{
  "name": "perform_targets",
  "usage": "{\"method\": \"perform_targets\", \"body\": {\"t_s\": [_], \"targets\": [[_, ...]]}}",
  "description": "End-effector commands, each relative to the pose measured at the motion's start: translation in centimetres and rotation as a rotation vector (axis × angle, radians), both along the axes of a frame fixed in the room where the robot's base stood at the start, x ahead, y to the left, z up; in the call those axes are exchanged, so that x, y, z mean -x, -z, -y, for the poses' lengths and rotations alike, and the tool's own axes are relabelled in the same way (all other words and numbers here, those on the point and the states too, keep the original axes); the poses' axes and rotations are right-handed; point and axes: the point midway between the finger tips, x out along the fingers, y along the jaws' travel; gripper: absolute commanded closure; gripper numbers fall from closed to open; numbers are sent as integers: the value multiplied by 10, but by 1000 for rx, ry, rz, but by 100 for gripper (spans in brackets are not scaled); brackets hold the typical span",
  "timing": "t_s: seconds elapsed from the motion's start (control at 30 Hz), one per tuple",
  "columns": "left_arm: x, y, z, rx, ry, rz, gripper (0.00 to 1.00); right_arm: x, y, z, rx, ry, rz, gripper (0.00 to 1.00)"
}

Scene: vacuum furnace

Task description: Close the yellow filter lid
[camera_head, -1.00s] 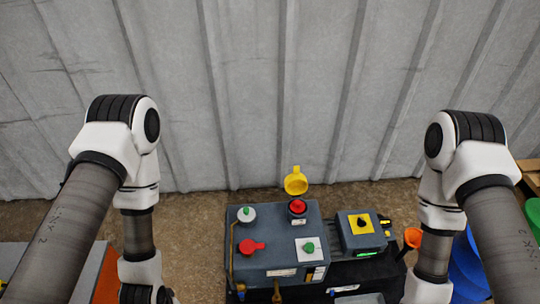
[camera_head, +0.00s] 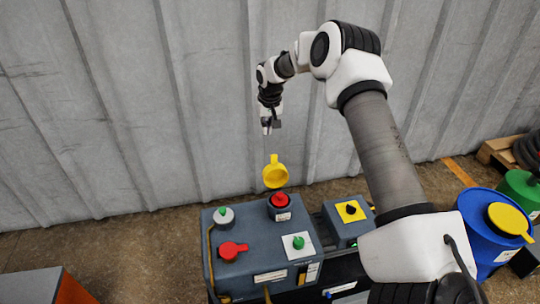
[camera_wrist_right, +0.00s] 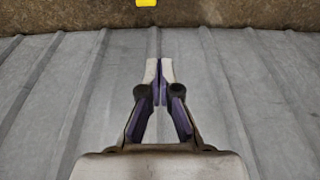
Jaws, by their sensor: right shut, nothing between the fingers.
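The yellow filter lid (camera_head: 275,174) stands raised and open, behind and above a dark filter housing with a red top (camera_head: 279,203) on the back of the grey machine. My right gripper (camera_head: 267,129) is shut and empty. It points down in front of the metal wall, above the lid in the head view and apart from it. In the right wrist view the shut fingertips (camera_wrist_right: 159,62) show against the wall, and a piece of the yellow lid (camera_wrist_right: 146,3) is cut off by the top edge. My left gripper is out of view.
The grey machine (camera_head: 240,262) also carries a red valve handle (camera_head: 231,250), a green knob (camera_head: 298,243) and a white-and-green cap (camera_head: 223,216). A box with a yellow switch plate (camera_head: 350,212) stands beside it. The corrugated wall (camera_head: 120,100) is close behind. A blue barrel (camera_head: 480,230) stands right.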

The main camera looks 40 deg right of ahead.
Motion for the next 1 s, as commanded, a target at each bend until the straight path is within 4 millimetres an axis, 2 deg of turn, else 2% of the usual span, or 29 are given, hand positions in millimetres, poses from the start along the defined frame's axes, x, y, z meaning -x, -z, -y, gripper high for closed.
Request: {"method": "perform_targets", "body": {"t_s": [0.03,0.1,0.17,0.67,0.73,1.0], "targets": [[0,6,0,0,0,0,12,0,-5,12,6,22,1,100],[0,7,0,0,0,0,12,0,-10,19,9,34,-2,100],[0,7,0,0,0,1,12,0,-6,20,9,34,-5,100],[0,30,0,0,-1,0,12,-19,90,28,9,31,-6,100],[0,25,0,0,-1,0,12,-10,81,23,6,32,-4,100],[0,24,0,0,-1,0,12,14,79,9,6,31,-4,100]]}}
